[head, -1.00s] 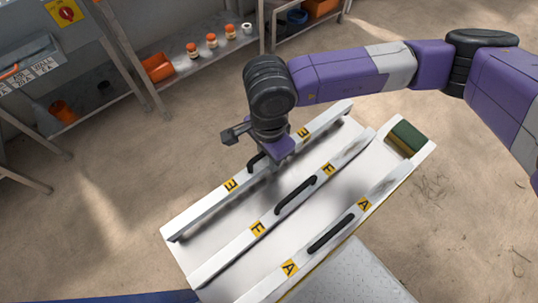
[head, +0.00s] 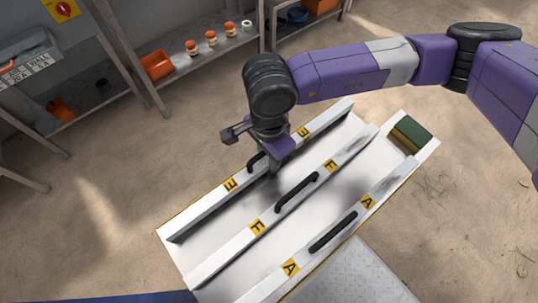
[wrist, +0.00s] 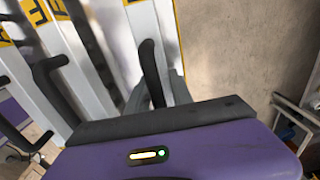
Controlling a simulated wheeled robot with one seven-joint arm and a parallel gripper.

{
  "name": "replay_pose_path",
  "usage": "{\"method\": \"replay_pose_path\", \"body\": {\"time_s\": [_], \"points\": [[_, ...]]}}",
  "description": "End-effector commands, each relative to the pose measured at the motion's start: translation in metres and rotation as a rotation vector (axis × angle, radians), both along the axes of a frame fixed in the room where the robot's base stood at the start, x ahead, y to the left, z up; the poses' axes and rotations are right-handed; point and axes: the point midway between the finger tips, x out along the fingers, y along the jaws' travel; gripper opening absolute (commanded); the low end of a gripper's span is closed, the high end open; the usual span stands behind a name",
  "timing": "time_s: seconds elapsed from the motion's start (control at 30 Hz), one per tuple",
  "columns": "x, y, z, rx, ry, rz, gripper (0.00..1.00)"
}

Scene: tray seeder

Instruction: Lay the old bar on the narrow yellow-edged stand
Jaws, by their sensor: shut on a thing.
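A long white bar with yellow E labels (head: 207,206) lies along the far left side of a white stand with a thin yellow edge (head: 215,239). My gripper (head: 268,165) is over its middle, shut on its black handle (head: 255,161); that handle also shows in the wrist view (wrist: 151,72). Two similar bars lie parallel: one with F labels (head: 244,238) in the middle and one with A labels (head: 383,189) on the right. I cannot tell from markings which bar is old, nor whether the E bar touches the stand.
A green and brown block (head: 412,133) sits at the stand's far right corner. A grey metal plate (head: 355,275) is at the near right. A shelf (head: 180,68) with jars and an orange bin (head: 157,65) stands behind.

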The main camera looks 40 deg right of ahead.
Motion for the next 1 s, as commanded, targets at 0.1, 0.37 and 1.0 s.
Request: {"method": "replay_pose_path", "body": {"time_s": [0.1, 0.37, 1.0], "points": [[0.0, 0.0, -0.001, 0.0, -0.001, 0.0, 0.0], [0.0, 0.0, -0.004, 0.0, -0.001, 0.0, 0.0], [0.001, -0.001, 0.013, -0.002, -0.003, 0.001, 0.53]]}}
